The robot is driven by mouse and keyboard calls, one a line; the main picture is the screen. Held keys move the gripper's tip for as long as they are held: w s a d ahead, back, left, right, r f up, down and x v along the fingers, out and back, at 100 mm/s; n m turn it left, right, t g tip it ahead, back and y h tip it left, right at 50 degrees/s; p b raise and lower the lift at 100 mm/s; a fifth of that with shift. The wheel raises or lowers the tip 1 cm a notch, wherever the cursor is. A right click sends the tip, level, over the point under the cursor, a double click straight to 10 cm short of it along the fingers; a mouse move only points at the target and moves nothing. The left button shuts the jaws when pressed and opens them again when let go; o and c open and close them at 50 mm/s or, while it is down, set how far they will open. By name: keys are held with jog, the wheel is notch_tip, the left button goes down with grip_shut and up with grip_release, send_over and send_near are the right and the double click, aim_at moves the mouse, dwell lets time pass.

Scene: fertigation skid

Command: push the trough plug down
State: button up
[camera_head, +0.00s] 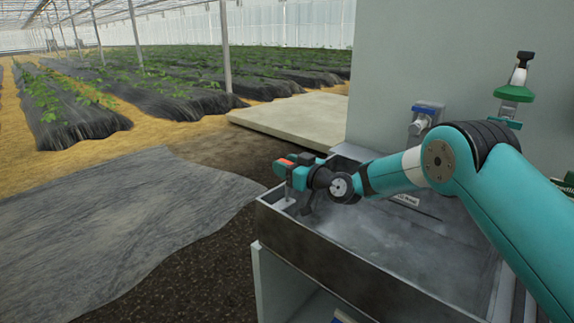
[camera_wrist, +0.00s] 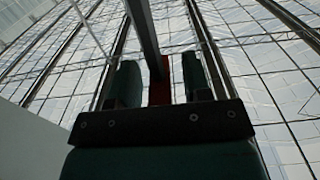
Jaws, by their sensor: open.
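My gripper (camera_head: 284,171) is at the left corner of the grey metal trough (camera_head: 345,277), at about rim height, with my arm reaching across the trough from the right. In the wrist view, the two dark fingers stand apart with a red piece (camera_wrist: 159,82) between them. A red-orange patch also shows at the gripper in the head view (camera_head: 286,161). A thin light post (camera_head: 290,194) stands just below the gripper inside the corner; it may belong to the trough plug. The plug's lower end is hidden, and I cannot tell whether the fingers touch the red piece.
A pale wall stands behind the trough, with a blue-topped fitting (camera_head: 427,108) and a green-and-black fitting (camera_head: 514,93) at the right. A concrete slab (camera_head: 300,117) lies behind. Grey ground sheet (camera_head: 120,225) and open floor are to the left.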

grip_shut()
jog(key=b, duration=0.5)
send_over(288, 201)
jog(key=f, duration=0.5)
jog(key=shift+w+a, duration=0.2)
jog(key=shift+w, duration=0.2)
jog(key=shift+r, duration=0.15)
grip_release()
jog(key=shift+d, duration=0.1)
